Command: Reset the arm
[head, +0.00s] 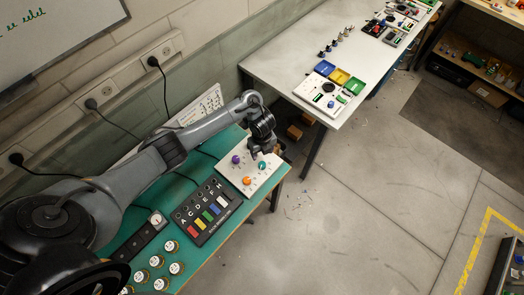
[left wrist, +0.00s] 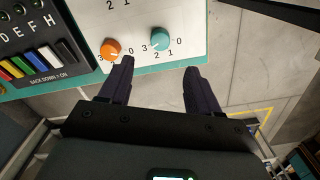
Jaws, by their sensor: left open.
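My left gripper (head: 262,152) is over the far right end of the green bench (head: 188,185), above a white knob panel (head: 230,171). The panel carries a purple knob (head: 236,159), an orange knob (head: 247,180) and a teal knob (head: 262,165). In the left wrist view the two dark fingers (left wrist: 158,66) are spread apart with nothing between them. The teal knob (left wrist: 160,40) shows just beyond the gap between the fingertips. The orange knob (left wrist: 110,48) is left of the left fingertip. Numbers are printed around the knobs. My right gripper is not in view.
A black box with letters and coloured keys (head: 208,212) sits beside the panel. Several round white-faced dials (head: 160,284) and a black gauge strip (head: 148,236) are nearer. A white table (head: 290,60) with trays stands behind.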

